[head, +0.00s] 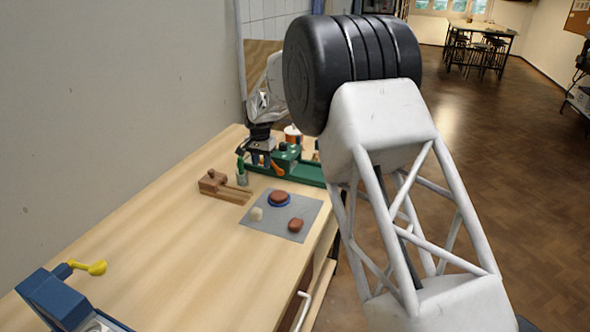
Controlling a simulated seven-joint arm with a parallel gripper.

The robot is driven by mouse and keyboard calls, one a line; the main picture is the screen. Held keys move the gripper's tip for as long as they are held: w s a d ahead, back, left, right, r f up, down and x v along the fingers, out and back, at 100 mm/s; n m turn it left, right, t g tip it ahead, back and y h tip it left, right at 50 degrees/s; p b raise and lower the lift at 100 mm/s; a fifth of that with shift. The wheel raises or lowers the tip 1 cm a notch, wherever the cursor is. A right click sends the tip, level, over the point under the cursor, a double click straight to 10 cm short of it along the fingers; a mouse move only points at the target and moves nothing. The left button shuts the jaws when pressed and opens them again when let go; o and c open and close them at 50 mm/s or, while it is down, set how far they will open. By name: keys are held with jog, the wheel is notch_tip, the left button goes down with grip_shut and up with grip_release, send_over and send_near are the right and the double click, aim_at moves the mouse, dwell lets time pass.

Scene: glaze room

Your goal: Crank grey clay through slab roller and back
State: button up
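A green machine with a long flat bed (303,172) stands at the far end of the bench; it looks like the slab roller. My gripper (262,164) is at its left end, pointing down. Orange and blue parts show there, and I cannot tell which belong to the fingers or to a crank. The gap between the fingertips is too small to make out. No grey clay is clearly visible. A reddish-brown lump sits on a blue disc (270,202), with another brown lump (295,225) and a cream lump (257,214) nearby.
The lumps are on a grey mat (258,229) near the bench's right edge. A blue device (58,300) with a yellow handle (92,267) is at the near left. The middle bench is clear.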

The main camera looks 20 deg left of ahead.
jog(key=shift+a+f, duration=0.35)
jog(key=shift+d+r, duration=0.3)
jog(key=shift+d, duration=0.3)
jog(key=shift+d+r, duration=0.35)
jog(key=shift+d, duration=0.3)
jog(key=shift+d+r, duration=0.3)
jog(key=shift+d, duration=0.3)
jog(key=shift+d+r, duration=0.3)
jog(key=shift+d, duration=0.4)
jog(key=shift+d+r, duration=0.2)
jog(key=shift+d, duration=0.45)
